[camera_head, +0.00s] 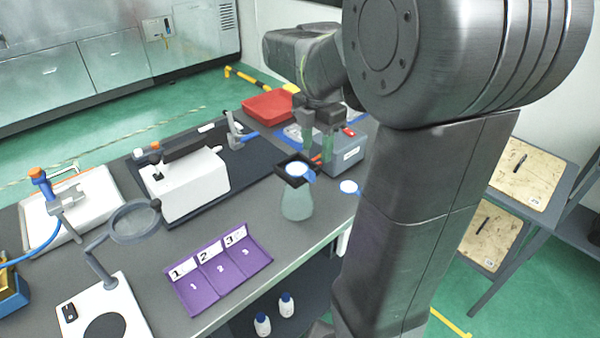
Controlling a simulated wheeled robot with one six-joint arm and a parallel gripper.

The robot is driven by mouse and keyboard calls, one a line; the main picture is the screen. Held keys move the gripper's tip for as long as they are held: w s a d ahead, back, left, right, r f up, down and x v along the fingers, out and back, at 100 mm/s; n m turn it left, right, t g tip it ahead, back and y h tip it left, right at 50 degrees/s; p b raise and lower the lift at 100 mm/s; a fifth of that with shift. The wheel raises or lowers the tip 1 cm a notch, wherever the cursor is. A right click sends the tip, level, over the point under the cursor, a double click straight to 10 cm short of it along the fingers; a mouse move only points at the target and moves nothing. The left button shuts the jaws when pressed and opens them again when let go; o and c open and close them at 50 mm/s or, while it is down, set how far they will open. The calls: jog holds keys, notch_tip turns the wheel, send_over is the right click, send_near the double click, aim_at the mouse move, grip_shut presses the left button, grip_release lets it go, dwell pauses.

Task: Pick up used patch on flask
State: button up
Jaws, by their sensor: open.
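A conical flask (297,204) of pale greenish glass stands near the right edge of the grey bench. A small white round patch with a blue tab (298,169) shows at the flask's top, in front of a black square piece (286,160). I cannot tell whether the patch touches the flask's rim. My gripper (317,155) is above and slightly right of the flask top, with its two greenish fingers pointing down. It is open, and I see nothing between the fingers. A second white disc with a blue tab (349,187) lies at the bench edge, right of the flask.
A grey box (347,155) stands behind my gripper, and a red tray (268,107) lies farther back. A purple numbered holder (218,273) lies front left. A white device (190,187) and a magnifier (134,222) stand left. My large arm links cover the right.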

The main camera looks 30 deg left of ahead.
aim_at(312, 171)
jog(key=shift+s+a+f, duration=0.1)
jog(key=shift+a+f, duration=0.1)
jog(key=shift+f, duration=1.45)
jog(key=shift+s+a+f, duration=0.1)
jog(key=shift+a+f, duration=0.05)
jog(key=shift+f, duration=1.5)
grip_shut()
